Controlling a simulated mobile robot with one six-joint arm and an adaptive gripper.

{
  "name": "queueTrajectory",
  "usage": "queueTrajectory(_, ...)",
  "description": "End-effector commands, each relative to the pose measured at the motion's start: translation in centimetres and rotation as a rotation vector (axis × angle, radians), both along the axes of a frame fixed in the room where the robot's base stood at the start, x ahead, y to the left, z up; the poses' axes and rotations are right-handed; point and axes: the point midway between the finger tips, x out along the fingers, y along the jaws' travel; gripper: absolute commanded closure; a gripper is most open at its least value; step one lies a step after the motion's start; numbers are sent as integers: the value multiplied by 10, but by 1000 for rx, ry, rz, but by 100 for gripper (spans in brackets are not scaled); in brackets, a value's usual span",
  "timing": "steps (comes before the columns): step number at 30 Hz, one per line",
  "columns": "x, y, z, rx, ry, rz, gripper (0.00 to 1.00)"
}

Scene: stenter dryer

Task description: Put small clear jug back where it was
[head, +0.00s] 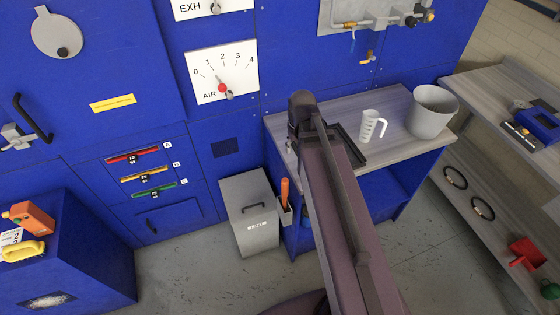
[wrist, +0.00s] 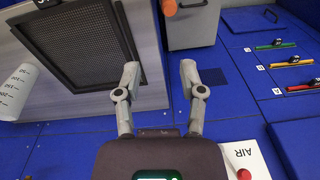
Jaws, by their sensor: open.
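The small clear jug (head: 370,126) is pale and translucent, with a handle on its right side, and stands upright on the grey bench top (head: 392,101). Its measuring marks show at the left edge of the wrist view (wrist: 15,92), where it is partly cut off. A black-framed mesh tray (wrist: 82,42) lies beside it; my arm hides most of this tray in the head view (head: 352,150). My gripper (wrist: 160,72) is open and empty, apart from the jug, with its fingertips over the bench edge beside the tray. In the head view my arm hides the fingers.
A grey bucket (head: 433,112) stands on the bench to the right of the jug. A grey lidded bin (head: 250,213) stands on the floor left of the bench, with an orange-handled tool (head: 285,192) beside it. The blue machine wall (head: 285,60) rises behind the bench.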

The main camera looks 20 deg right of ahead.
Motion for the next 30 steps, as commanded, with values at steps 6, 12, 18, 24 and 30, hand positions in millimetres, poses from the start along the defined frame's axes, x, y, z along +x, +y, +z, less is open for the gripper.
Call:
queueTrajectory(6, -31, 48, 0, -24, 45, 16, 48)
queueTrajectory(12, -42, 64, -1, -37, 62, 16, 48)
queueTrajectory(18, -43, 65, 0, -38, 64, 15, 48)
queueTrajectory(24, -42, 65, 0, -37, 63, 16, 48)
queueTrajectory(30, -42, 65, 0, -37, 63, 16, 48)
